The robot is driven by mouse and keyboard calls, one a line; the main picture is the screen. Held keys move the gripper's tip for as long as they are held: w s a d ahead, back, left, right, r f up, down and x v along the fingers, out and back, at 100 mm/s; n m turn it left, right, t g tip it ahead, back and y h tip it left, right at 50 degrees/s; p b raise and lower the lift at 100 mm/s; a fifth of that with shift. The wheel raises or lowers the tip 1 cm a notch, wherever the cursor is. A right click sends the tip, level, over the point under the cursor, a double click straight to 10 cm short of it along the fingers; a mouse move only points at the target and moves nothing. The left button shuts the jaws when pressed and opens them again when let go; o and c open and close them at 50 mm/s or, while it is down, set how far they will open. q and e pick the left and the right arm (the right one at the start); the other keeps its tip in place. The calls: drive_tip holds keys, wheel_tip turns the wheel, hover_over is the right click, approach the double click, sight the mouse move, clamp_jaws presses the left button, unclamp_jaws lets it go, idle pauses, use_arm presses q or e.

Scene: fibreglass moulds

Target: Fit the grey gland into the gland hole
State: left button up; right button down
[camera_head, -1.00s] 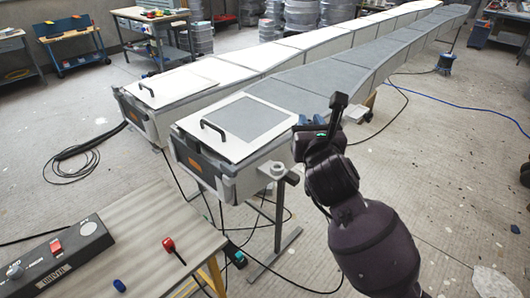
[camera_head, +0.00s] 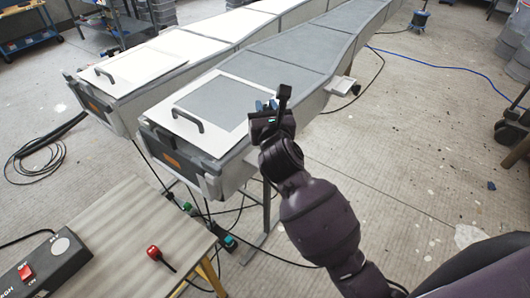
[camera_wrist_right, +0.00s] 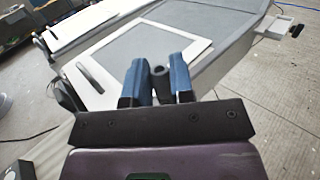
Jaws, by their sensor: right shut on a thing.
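My right gripper (camera_head: 266,106) is above the right edge of the near mould (camera_head: 268,74), beside its pale framed panel (camera_head: 184,97). In the right wrist view its two blue fingers (camera_wrist_right: 160,82) are shut on a dark grey, round piece, the grey gland (camera_wrist_right: 160,76). The gland points away from the wrist, and its lower end is hidden by the gripper body. In the head view the gland cannot be told apart from the fingers. I cannot make out the gland hole in the present views. My left gripper is not in view.
A black handle (camera_head: 188,119) stands up from the panel. A small tray (camera_head: 340,86) sticks out from the mould's right side. A second white mould (camera_head: 195,44) lies to the left. A table with a control box (camera_head: 48,266) and a red-headed item (camera_head: 153,252) is in front.

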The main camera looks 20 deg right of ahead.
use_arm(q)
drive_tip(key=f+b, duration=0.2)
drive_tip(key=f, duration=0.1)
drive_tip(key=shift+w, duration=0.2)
use_arm(e)
wheel_tip(320, 180, down, 10)
drive_tip(key=shift+f, duration=0.1)
use_arm(q)
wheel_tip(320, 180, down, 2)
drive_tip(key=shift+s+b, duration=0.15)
drive_tip(key=shift+b, duration=0.95)
use_arm(e)
wheel_tip(320, 180, down, 4)
drive_tip(key=shift+w, duration=0.1)
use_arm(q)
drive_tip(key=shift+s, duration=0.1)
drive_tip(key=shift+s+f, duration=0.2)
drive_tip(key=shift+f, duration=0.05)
use_arm(e)
drive_tip(key=shift+f, duration=0.1)
drive_tip(key=c, duration=1)
unclamp_jaws()
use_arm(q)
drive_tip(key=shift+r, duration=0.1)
